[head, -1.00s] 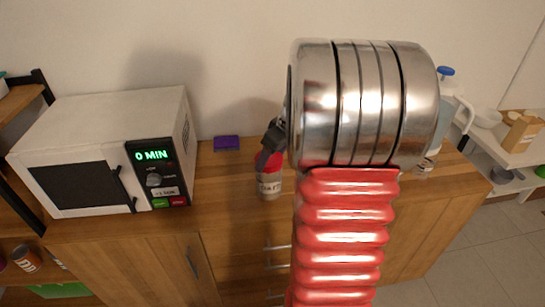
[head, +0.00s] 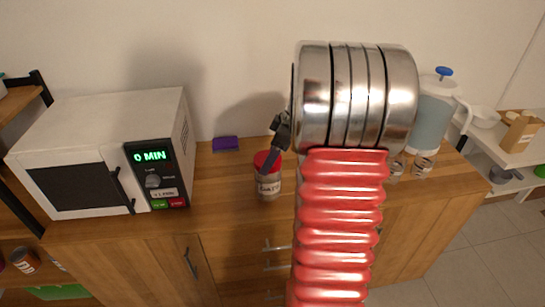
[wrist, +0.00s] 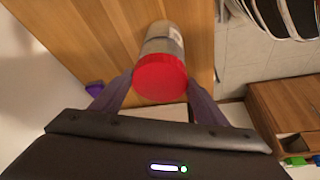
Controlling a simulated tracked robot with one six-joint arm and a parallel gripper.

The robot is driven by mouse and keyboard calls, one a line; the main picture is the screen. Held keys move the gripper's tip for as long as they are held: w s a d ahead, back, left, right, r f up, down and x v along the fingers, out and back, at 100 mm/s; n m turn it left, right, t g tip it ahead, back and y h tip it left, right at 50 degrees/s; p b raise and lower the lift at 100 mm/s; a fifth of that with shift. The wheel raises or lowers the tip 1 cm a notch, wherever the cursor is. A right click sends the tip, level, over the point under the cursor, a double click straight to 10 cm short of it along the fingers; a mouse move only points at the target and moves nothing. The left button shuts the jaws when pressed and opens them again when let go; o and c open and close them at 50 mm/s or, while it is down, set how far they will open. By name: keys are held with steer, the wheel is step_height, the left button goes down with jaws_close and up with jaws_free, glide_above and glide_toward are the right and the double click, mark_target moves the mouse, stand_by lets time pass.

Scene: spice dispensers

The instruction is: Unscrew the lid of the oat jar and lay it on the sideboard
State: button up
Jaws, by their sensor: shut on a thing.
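The oat jar (head: 268,188) stands upright on the wooden sideboard (head: 222,180), right of the microwave. Its red lid (head: 264,159) sits at the top of the jar; I cannot tell how far it is unscrewed. My gripper (head: 268,162) reaches down to the lid, with its dark fingers at the lid's sides. In the wrist view, the round red lid (wrist: 160,77) lies between the two fingertips of my gripper (wrist: 160,85), which is shut on it. The jar's clear body (wrist: 163,40) shows behind the lid. My arm hides part of the sideboard.
A white microwave (head: 85,150) stands on the left of the sideboard, and a small purple box (head: 226,143) lies near the wall. A blue-topped pitcher (head: 434,115) and small jars (head: 422,165) stand at the right. The wood left of the jar is clear.

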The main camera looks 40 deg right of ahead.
steer(key=n, duration=0.2)
steer(key=n+g+y, duration=0.1)
steer(key=n, duration=0.1)
steer(key=shift+w+d, duration=0.15)
steer(key=shift+w, duration=0.05)
steer(key=shift+n+g+y, duration=0.5)
steer(key=shift+n+g, duration=0.1)
steer(key=shift+n, duration=1)
steer(key=shift+w+d, duration=0.1)
steer(key=shift+n, duration=0.4)
steer(key=n, duration=0.1)
steer(key=n+g, duration=0.1)
steer(key=n, duration=0.2)
steer(key=shift+w+r+g, duration=0.1)
steer(key=shift+w+g, duration=0.15)
steer(key=shift+g, duration=0.15)
steer(key=n, duration=0.2)
steer(key=n+g, duration=0.1)
steer(key=n, duration=0.1)
steer(key=shift+w+g, duration=0.1)
steer(key=shift+g, duration=0.2)
steer(key=o, duration=0.9)
